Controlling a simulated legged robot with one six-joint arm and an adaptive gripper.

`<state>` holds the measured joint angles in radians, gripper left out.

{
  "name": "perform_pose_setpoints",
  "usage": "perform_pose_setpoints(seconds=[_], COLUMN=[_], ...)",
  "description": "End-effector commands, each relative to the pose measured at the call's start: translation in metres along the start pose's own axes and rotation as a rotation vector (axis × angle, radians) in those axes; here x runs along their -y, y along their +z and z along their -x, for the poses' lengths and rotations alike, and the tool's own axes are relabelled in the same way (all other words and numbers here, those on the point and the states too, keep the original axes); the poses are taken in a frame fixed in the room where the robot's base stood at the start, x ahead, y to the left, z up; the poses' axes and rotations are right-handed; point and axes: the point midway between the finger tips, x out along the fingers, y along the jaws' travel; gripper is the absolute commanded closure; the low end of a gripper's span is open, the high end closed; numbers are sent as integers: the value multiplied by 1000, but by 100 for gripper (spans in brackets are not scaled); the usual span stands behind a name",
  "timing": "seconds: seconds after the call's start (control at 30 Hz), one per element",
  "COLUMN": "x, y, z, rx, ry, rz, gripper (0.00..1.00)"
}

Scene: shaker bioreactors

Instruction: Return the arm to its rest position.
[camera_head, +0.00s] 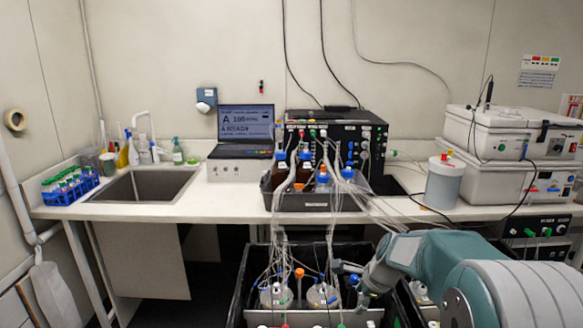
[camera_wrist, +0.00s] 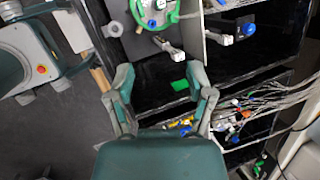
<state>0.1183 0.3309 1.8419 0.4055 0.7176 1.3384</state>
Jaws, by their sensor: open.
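My arm reaches in from the lower right in the head view, bent over the dark shaker box (camera_head: 245,285). My gripper (camera_head: 350,275) is near the box's right side, by the vessels. In the wrist view my gripper (camera_wrist: 162,105) has its two fingers spread apart with nothing held between them. Below it are the box's dark compartments (camera_wrist: 158,85) with a green-ringed vessel lid (camera_wrist: 150,12) and tubing. Whether a finger touches the box cannot be told.
Two glass vessels (camera_head: 276,296) with tubes stand in the box. Behind it, the bench (camera_head: 150,208) carries a bottle tray (camera_head: 300,202), a laptop (camera_head: 245,128), a white canister (camera_head: 444,182) and stacked white units (camera_head: 510,160). Tubes (camera_wrist: 265,100) hang close to my gripper's right.

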Motion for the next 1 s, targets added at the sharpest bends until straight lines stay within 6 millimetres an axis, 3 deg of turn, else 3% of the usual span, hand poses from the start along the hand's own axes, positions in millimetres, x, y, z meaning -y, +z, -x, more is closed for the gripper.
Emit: perform_pose_setpoints(seconds=[0.1, 0.5, 1.0], x=[-14, -70, -155], y=[9, 25, 28], z=[28, 100, 163], rx=[-12, -70, -172], ry=[-13, -38, -41], rz=[140, 603, 1167], gripper=[32, 32, 32])
